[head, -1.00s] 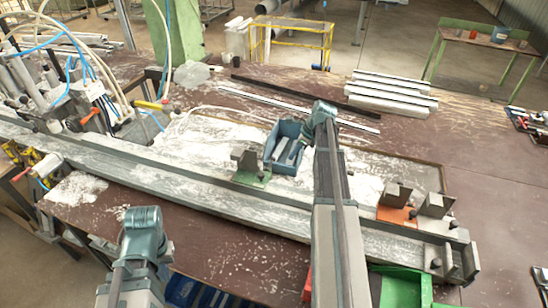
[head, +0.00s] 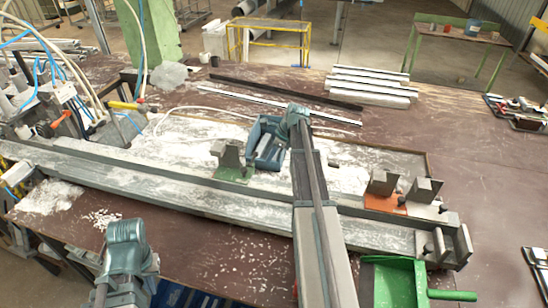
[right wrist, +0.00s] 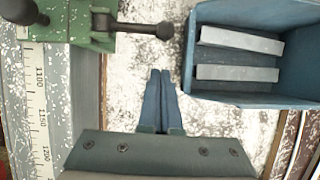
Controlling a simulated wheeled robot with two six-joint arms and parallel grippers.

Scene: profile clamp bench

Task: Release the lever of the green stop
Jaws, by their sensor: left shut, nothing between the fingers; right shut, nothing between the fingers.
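The green stop (head: 232,160) sits on the long grey rail left of the blue bin. It also shows at the top left of the right wrist view (right wrist: 75,28). Its dark lever (right wrist: 130,27) sticks out rightward there, ending in a round knob. In the head view I cannot make out the lever. My right gripper (right wrist: 160,73) is shut and empty, its fingertips a little below the knob in the picture, apart from it. In the head view it is by the bin, largely hidden behind its arm. My left gripper (head: 126,245) is shut, at the lower left, away from the stop.
The blue bin (right wrist: 187,60) holds grey pieces and stands close to the right gripper. An orange stop (head: 388,203) is further right, near the rail's end. A green dustpan-like tray (head: 392,285) lies at the front. Hoses and clamps (head: 60,110) crowd the left.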

